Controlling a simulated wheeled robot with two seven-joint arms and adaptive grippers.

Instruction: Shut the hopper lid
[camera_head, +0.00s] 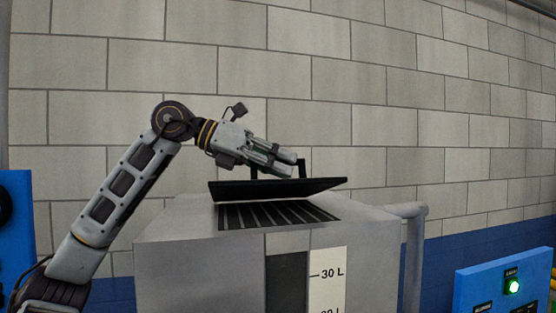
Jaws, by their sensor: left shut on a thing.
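The hopper (190,245) is a grey metal box in the middle of the view, with a dark slatted grate (275,215) in its top. The black hopper lid (280,189) is tilted a little above the grate, with a gap between them along the near side. A black handle (302,166) stands up from the lid. My left gripper (290,168) reaches in from the left over the lid and is shut on the handle. Its fingers partly hide the handle. My right gripper is out of view.
A level scale marked 30 L (328,285) is on the hopper's front beside a dark window. A grey pipe (412,240) rises at its right. A blue control box (505,275) with a lit green button is at the lower right. A block wall stands behind.

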